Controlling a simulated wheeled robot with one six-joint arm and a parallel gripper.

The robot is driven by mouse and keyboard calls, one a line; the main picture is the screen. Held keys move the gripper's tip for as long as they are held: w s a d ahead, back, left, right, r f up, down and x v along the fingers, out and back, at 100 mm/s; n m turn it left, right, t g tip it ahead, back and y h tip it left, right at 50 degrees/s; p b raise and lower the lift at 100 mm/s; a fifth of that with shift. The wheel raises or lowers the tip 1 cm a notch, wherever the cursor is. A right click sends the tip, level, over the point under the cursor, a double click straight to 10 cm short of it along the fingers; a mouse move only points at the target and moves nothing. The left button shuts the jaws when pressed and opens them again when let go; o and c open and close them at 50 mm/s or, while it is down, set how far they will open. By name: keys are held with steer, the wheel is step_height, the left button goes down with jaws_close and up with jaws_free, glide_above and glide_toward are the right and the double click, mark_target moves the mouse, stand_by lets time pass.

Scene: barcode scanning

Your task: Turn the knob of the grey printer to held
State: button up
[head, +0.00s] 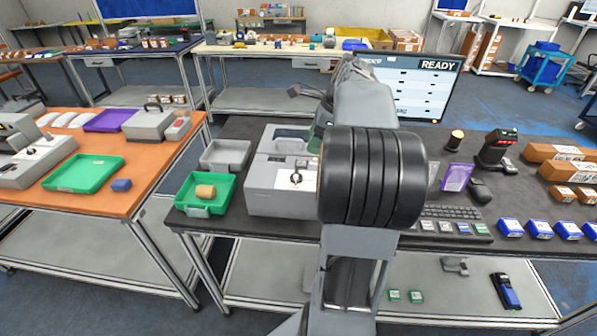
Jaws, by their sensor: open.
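The grey printer (264,178) stands on the dark table left of my arm. Its front carries a white plate with a small dark knob (296,178). The knob's pointer direction and any labels are too small to read. My arm rises in front of the printer's right side, and its large black joint covers part of that side. The arm's upper links bend over behind this joint, close above the printer's right edge.
A green tray (183,194) with a tan roll and a grey tray (226,154) sit left of the printer. A screen reading READY (437,88) stands behind. A keyboard (452,213), scanner (497,147) and several boxes lie right. An orange table (132,190) is at left.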

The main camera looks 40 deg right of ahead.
mark_target(297, 171)
steer(key=x, duration=1.1)
steer(key=shift+f, duration=0.4)
steer(key=shift+c, duration=0.2)
steer(key=c, duration=0.9)
